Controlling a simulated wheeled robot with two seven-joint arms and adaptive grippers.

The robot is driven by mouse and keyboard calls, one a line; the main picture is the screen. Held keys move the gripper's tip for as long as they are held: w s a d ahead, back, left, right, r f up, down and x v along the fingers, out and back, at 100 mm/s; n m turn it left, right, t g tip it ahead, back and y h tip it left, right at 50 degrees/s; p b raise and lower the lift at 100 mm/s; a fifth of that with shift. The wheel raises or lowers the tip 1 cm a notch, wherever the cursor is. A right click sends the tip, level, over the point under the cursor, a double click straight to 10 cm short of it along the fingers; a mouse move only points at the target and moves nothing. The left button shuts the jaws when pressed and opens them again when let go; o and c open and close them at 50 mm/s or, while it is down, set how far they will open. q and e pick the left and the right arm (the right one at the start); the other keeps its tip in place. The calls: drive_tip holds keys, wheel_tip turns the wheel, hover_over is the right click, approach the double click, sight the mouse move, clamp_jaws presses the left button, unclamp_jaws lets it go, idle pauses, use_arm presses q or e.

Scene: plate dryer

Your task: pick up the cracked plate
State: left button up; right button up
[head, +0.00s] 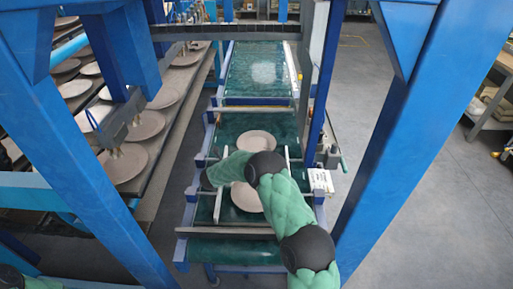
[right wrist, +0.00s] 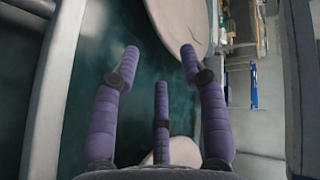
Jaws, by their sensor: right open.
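Two pale plates lie on the green conveyor in the head view: a farther plate (head: 257,140) and a nearer plate (head: 246,198), partly covered by my right arm. One plate (right wrist: 180,22) shows beyond the fingertips at the top, and part of another (right wrist: 172,153) shows behind the fingers. My left gripper is out of view.
Light guide rails (head: 220,195) and a dark crossbar (head: 225,231) border the belt. Blue frame posts (head: 385,130) stand on both sides. A rack (head: 170,130) with several plates runs along the left. Grey floor (head: 440,220) is open at right.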

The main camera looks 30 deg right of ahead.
drive_tip(key=b+x, duration=0.1)
drive_tip(key=x, duration=0.4)
drive_tip(key=shift+w+d+b, duration=0.1)
drive_tip(key=shift+d+b, duration=0.3)
drive_tip(key=shift+d, duration=0.1)
clamp_jaws()
drive_tip(key=shift+r, duration=0.15)
